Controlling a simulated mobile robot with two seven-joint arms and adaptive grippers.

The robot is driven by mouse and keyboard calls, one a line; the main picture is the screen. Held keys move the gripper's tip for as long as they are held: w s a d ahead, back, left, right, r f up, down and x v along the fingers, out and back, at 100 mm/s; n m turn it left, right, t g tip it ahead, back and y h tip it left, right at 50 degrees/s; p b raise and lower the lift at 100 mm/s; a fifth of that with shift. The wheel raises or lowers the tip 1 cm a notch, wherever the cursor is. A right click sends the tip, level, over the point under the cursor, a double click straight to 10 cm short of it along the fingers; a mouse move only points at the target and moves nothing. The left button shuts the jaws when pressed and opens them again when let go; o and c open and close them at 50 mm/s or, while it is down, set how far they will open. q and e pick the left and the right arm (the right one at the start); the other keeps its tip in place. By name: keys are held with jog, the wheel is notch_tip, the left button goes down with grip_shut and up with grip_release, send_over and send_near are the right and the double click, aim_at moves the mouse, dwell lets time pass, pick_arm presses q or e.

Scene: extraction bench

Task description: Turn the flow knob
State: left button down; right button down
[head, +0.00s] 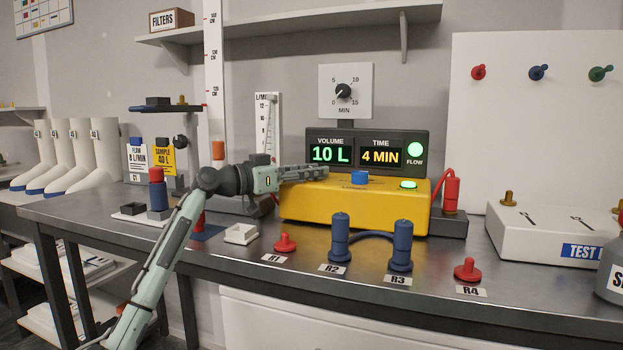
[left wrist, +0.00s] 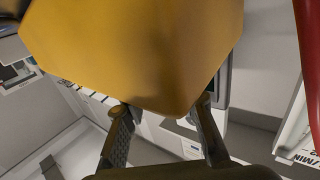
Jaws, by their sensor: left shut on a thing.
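The yellow pump (head: 300,205) stands on the bench with a blue knob (head: 359,177) on top. My left gripper (head: 325,172) reaches in from the left over the pump's back left edge. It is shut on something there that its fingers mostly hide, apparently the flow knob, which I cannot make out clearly. In the left wrist view the two dark fingers (left wrist: 164,112) reach up to a large yellow body (left wrist: 130,50). The L/MIN flow meter (head: 268,120) stands behind my wrist; its lower part is hidden. My right gripper is not in view.
The display (head: 367,150) reads 10 L and 4 MIN, with a green FLOW light (head: 415,149) lit. A timer dial (head: 343,90) is above. Red and blue fittings (head: 340,240) line the front edge. A flow card (head: 138,160) and a yellow sample card (head: 161,160) stand left.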

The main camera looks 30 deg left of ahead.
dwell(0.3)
pick_arm(q)
jog(key=c, duration=1.1)
grip_release()
jog(key=shift+c, duration=0.2)
jog(key=v, duration=0.7)
jog(key=shift+s, duration=0.2)
jog(key=shift+a, duration=0.15)
